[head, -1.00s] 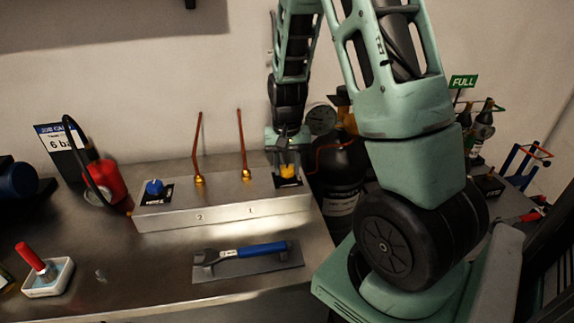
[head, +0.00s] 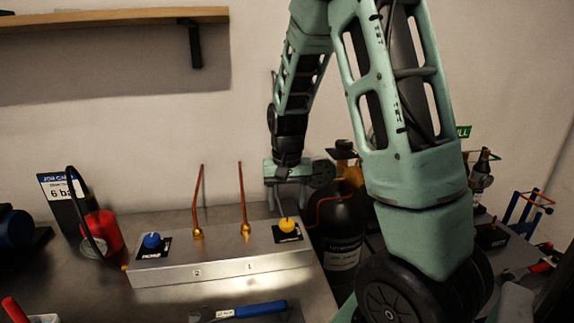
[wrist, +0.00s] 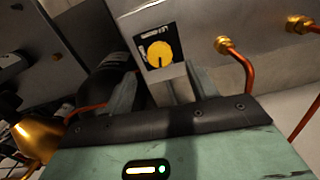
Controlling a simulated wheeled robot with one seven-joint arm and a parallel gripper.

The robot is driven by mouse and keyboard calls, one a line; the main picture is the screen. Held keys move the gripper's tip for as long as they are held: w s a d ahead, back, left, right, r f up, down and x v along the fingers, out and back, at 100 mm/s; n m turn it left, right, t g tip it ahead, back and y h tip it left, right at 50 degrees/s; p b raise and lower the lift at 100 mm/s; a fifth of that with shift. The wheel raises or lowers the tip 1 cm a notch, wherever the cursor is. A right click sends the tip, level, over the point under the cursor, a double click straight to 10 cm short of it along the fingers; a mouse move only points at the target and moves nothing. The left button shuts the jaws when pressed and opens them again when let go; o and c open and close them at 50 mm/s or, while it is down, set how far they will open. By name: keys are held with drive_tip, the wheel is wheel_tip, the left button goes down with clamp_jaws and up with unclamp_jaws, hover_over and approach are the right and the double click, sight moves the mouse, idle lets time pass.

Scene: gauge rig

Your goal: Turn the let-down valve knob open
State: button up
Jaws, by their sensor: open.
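A yellow knob (head: 287,226) sits on a black label plate at the right end of the metal valve box (head: 217,267). A blue knob (head: 152,241) sits on a similar plate at the left end. In the wrist view the yellow knob (wrist: 159,54) shows just beyond the open fingers (wrist: 162,92), with a dark pointer line toward the picture's bottom.
Two thin copper pipes (head: 240,195) rise from brass fittings on the box, left of my gripper. A black cylinder (head: 340,228) stands close on the right. A red canister (head: 103,232) with a hose is at the left. A blue-handled wrench (head: 250,310) lies in front.

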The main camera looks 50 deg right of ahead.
sight(287, 222)
wheel_tip(287, 222, up, 11)
drive_tip(key=shift+r, duration=0.2)
drive_tip(key=shift+r, duration=0.1)
wheel_tip(287, 222, down, 18)
drive_tip(key=m+p, duration=0.7)
drive_tip(key=p, duration=0.5)
drive_tip(key=shift+r+p, duration=0.1)
drive_tip(key=shift+p, duration=0.25)
drive_tip(key=c, duration=1)
